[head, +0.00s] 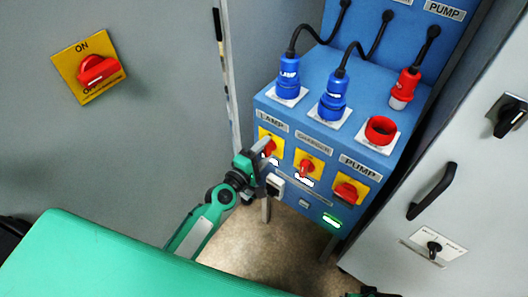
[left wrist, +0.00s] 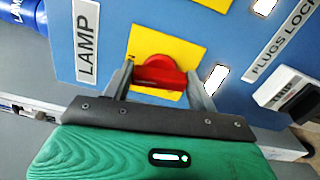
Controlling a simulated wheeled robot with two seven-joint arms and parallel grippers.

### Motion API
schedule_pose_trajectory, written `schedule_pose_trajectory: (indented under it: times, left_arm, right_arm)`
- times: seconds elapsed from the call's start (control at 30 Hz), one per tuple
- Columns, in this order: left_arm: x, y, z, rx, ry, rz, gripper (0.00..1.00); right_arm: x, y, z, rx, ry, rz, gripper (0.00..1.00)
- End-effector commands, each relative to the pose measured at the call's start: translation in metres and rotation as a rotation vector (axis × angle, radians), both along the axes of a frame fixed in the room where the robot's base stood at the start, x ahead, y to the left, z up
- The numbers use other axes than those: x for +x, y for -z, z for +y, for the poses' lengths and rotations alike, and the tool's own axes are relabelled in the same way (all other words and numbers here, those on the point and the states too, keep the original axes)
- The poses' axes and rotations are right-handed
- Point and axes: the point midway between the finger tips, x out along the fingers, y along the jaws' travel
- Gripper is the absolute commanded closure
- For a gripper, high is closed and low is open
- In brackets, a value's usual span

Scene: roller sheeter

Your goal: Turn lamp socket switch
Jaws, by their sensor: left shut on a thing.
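The lamp socket switch is a red knob (left wrist: 160,72) on a yellow plate (left wrist: 178,50), beside the LAMP label (left wrist: 86,40) on the blue panel. In the head view it is the leftmost of the lower row, and my gripper partly hides the knob (head: 268,147). My left gripper (head: 263,151) reaches it from the lower left. In the left wrist view its two fingers (left wrist: 160,84) stand on either side of the knob, shut on it. A dark and green part at the bottom edge of the head view seems to be my right gripper (head: 374,293), mostly cut off.
A middle switch (head: 307,167) and the PUMP switch (head: 346,191) sit to the right on the panel. Above are two blue plugs (head: 333,100), a red plug (head: 404,88) and an empty red socket (head: 381,130). Grey cabinets (head: 160,150) flank the panel.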

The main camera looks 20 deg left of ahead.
Motion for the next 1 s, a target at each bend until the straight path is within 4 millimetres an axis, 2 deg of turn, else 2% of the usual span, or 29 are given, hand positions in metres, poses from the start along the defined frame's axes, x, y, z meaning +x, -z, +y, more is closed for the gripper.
schedule_pose_trajectory:
  times: [0.3,0.87,0.9,1.0]
  left_arm:
    - [-0.0003,0.0015,-0.0001,0.119,0.000,-0.041,0.65]
    - [-0.0003,0.0020,-0.0002,0.147,0.001,-0.050,0.65]
    - [-0.0003,0.0020,-0.0002,0.147,0.001,-0.050,0.36]
    - [-0.0003,0.0018,-0.0002,0.146,0.001,-0.050,0.20]
  right_arm:
    - [0.0001,-0.0002,-0.0005,-0.001,0.000,0.000,0.32]
    - [-0.0002,0.0010,-0.0006,-0.001,0.000,0.001,0.32]
    - [-0.0001,0.0010,-0.0005,-0.001,0.000,0.001,0.32]
    - [-0.0002,0.0010,-0.0005,-0.001,0.000,0.001,0.32]
